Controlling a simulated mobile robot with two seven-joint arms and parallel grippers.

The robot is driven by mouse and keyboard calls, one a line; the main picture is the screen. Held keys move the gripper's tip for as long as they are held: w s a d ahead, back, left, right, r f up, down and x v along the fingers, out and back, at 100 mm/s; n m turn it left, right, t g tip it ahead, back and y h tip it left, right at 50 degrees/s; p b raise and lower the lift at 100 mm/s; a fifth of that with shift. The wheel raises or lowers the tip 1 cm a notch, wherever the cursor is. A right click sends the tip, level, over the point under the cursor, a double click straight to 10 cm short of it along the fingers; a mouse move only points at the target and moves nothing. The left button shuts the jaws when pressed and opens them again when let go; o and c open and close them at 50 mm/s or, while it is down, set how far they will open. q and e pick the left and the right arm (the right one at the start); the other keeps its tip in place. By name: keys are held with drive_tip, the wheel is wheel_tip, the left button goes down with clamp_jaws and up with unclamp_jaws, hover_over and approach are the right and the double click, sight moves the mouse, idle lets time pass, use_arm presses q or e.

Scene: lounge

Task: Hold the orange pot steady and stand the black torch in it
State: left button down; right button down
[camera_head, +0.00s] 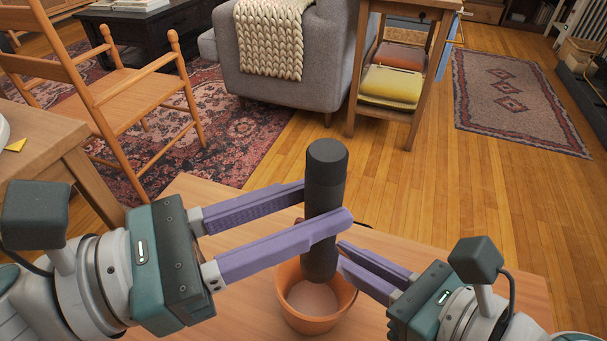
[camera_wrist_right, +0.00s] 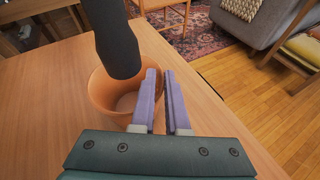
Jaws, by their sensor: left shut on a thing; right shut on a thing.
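The black torch (camera_head: 326,165) is upright, slightly tilted, in my left gripper (camera_head: 328,205), whose purple fingers are shut around its middle. The orange pot (camera_head: 310,322) stands upright on the wooden table below it. The torch's lower end overlaps the pot's opening in the head view; I cannot tell whether it is below the rim. The pot's pale inner floor shows clear. My right gripper (camera_head: 343,255) is shut on the pot's wall at its right side. The right wrist view also shows the pot (camera_wrist_right: 103,97), the torch (camera_wrist_right: 118,50) and the right gripper's fingers (camera_wrist_right: 161,76).
Another table (camera_head: 45,150) stands at the left.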

sight(304, 259)
use_arm(q)
drive_tip(key=shift+f, duration=3.3)
use_arm(e)
drive_tip(key=shift+s+f, duration=0.15)
drive_tip(key=shift+f, duration=0.15)
use_arm(q)
drive_tip(key=c, duration=0.5)
unclamp_jaws()
drive_tip(key=v, duration=1.1)
drive_tip(key=shift+s+a, duration=0.1)
drive_tip(key=shift+a, duration=0.3)
drive_tip(key=shift+s, duration=0.1)
use_arm(e)
drive_tip(key=c, duration=0.8)
unclamp_jaws()
drive_tip(key=shift+r, duration=0.15)
drive_tip(key=shift+c, duration=0.2)
